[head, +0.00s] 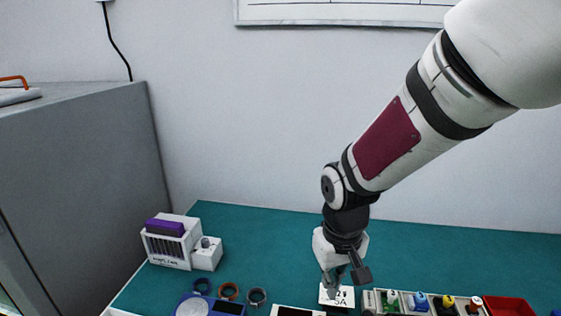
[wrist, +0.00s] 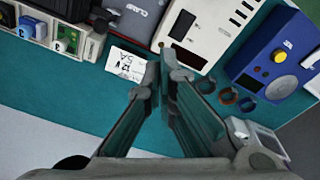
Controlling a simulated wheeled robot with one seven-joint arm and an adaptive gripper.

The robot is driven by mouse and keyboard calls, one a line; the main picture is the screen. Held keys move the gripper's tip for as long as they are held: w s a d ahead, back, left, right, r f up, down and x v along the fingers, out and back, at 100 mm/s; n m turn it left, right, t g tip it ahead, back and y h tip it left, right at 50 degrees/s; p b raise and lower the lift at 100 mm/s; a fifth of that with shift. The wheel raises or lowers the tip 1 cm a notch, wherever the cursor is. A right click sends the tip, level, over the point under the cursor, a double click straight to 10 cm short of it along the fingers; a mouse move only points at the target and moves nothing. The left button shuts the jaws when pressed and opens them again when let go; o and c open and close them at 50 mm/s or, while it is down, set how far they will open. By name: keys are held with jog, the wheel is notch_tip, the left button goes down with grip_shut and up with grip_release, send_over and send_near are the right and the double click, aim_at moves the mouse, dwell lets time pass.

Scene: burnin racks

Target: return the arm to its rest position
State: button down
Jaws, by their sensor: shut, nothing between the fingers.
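A white label card reading "12V 5A" (wrist: 125,66) lies just beyond the fingertips. In the head view the fingers partly cover that card (head: 345,297).
A white rack unit with a purple top (head: 165,228) stands at the bench's left. Several rings (head: 229,291), a blue device (head: 188,307), a connector tray (head: 368,303) and a red bin (head: 508,306) line the front. A grey cabinet (head: 85,180) stands left. The bench's back right is clear.

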jog(key=s+d+r+m+t, duration=0.1)
jog(key=s+d+r+t, duration=0.1)
jog(key=s+d+r, duration=0.2)
jog(key=s+d+r+m+t, duration=0.2)
jog(key=s+d+r, duration=0.2)
jog(key=s+r, duration=0.6)
notch_tip(320, 180, up, 4)
jog(key=shift+s+d+f, duration=0.15)
jog(key=shift+s+d, duration=0.05)
jog(key=shift+d, duration=0.05)
jog(key=shift+d, duration=0.1)
